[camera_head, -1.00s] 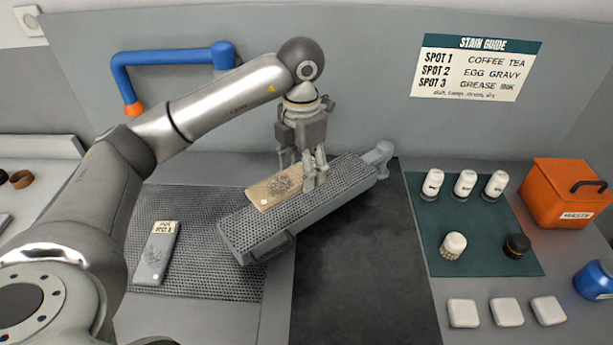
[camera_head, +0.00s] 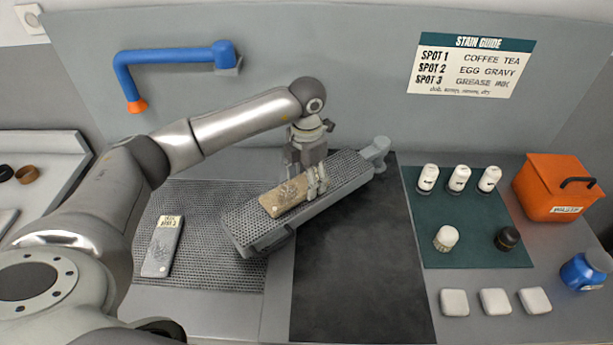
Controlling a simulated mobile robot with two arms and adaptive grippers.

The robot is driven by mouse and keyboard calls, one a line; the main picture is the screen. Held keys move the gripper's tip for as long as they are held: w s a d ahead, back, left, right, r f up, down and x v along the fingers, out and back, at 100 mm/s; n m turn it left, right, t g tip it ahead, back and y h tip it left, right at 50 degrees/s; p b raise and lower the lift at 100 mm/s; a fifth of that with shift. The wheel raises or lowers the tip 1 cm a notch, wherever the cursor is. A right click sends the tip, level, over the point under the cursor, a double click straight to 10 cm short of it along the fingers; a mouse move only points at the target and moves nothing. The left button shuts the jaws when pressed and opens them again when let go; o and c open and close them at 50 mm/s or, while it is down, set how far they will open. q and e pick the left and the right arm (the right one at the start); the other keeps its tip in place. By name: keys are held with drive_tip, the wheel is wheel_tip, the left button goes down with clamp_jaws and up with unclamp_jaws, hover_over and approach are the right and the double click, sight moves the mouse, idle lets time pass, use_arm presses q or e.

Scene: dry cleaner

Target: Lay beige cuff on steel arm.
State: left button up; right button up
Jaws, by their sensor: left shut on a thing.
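The beige cuff (camera_head: 277,203), a flat tan piece with a dark scribbled stain, is over the steel arm (camera_head: 245,220), a perforated grey board set at a slant. My left gripper (camera_head: 315,186) is shut on the cuff's right end, fingers pointing down. The cuff lies along the arm's top and looks to be touching it, though a small gap cannot be ruled out. The fingers hide the cuff's right end. My right gripper is not in view.
A grey cuff (camera_head: 162,248) with a label lies on the perforated table (camera_head: 205,275) at left. A dark mat (camera_head: 360,270) is clear. Bottles and brushes stand on a green mat (camera_head: 480,255), beside an orange box (camera_head: 556,190). A blue pipe (camera_head: 170,57) juts from the back wall.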

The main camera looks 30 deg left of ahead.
sight(306, 182)
use_arm(q)
drive_tip(key=o, duration=0.9)
drive_tip(key=shift+f, duration=0.1)
drive_tip(key=shift+o, duration=0.2)
wheel_tip(306, 182, up, 12)
drive_tip(key=b, duration=0.3)
drive_tip(key=shift+r+b, duration=0.2)
drive_tip(key=shift+b, duration=0.2)
